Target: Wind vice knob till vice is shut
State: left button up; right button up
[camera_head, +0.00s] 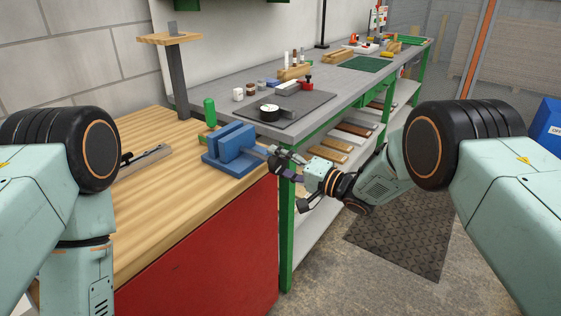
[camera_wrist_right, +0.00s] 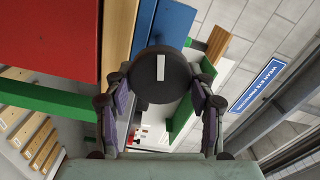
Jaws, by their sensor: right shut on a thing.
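The blue vice (camera_head: 235,139) stands on the wooden bench top near its right edge. Its two jaw blocks show side by side with a narrow slot between them; the exact gap is hard to tell. The vice knob (camera_wrist_right: 173,66) is a dark round disc with a pale stripe, upright in the right wrist view. My right gripper (camera_head: 274,157) is at the vice's right side, its fingers on either side of the knob and shut on it. In the head view the fingers largely hide the knob. My left arm shows at the left, but its gripper is out of view.
A green-handled tool (camera_head: 209,113) stands behind the vice. A grey file-like tool (camera_head: 146,160) lies on the wooden bench (camera_head: 170,205) to the left. A grey workbench (camera_head: 232,83) with small parts is behind. Open floor lies to the right.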

jog(key=shift+f, duration=0.15)
jog(key=o, duration=1.1)
jog(key=shift+o, duration=0.2)
jog(key=v, duration=1.2)
jog(key=shift+a, duration=0.1)
jog(key=x, duration=1.2)
